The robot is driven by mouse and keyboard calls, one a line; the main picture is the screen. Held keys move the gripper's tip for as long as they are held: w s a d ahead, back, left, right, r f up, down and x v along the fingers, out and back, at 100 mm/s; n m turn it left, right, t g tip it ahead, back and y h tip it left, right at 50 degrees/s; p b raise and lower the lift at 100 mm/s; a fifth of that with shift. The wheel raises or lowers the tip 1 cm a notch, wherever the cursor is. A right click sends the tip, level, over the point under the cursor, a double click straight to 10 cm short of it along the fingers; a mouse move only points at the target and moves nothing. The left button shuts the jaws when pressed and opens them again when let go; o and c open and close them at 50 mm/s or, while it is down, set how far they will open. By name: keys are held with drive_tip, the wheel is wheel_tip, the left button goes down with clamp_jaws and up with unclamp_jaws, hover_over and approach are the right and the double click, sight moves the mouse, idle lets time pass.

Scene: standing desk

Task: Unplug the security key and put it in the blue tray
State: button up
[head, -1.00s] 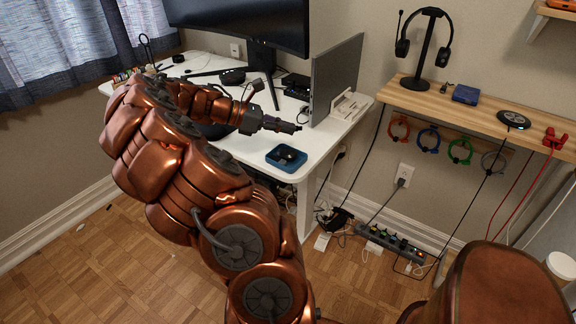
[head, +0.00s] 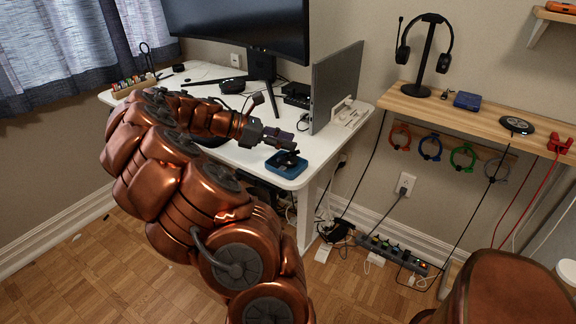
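The blue tray (head: 272,171) sits at the front right corner of the white desk, with dark items (head: 291,161) in it that I cannot make out. My gripper (head: 294,147) reaches in from the left and its tip is over the back part of the tray, close above it. The fingers are small and dark, so I cannot tell whether they are open or shut or hold anything. I cannot make out the security key in this view.
A laptop (head: 336,88) stands upright in a white holder (head: 350,113) right of the tray. The monitor (head: 240,28) stands behind my arm. A wooden shelf (head: 455,112) holds a headset stand (head: 427,60). A power strip (head: 393,254) lies on the floor among cables.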

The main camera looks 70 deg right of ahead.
drive_tip(key=v, duration=1.2)
idle(0.6)
drive_tip(key=s+a+f+m+t+y, duration=0.2)
drive_tip(key=s+a+f+t, duration=0.15)
drive_tip(key=a, duration=1.05)
drive_tip(key=s+a+f+m+t+y, duration=0.25)
drive_tip(key=s+a+f, duration=0.25)
drive_tip(key=a, duration=0.9)
drive_tip(key=s+a+f+m+t+y, duration=0.2)
drive_tip(key=s+a+f+t+y, duration=0.15)
drive_tip(key=a, duration=1.05)
wheel_tip(320, 180, up, 24)
drive_tip(key=s+h+p, duration=0.1)
drive_tip(key=s+p, duration=0.1)
drive_tip(key=p, duration=2)
drive_tip(key=shift+a+f+p, duration=0.15)
drive_tip(key=shift+f+p, duration=0.05)
drive_tip(key=shift+p, duration=0.1)
drive_tip(key=shift+f, duration=0.1)
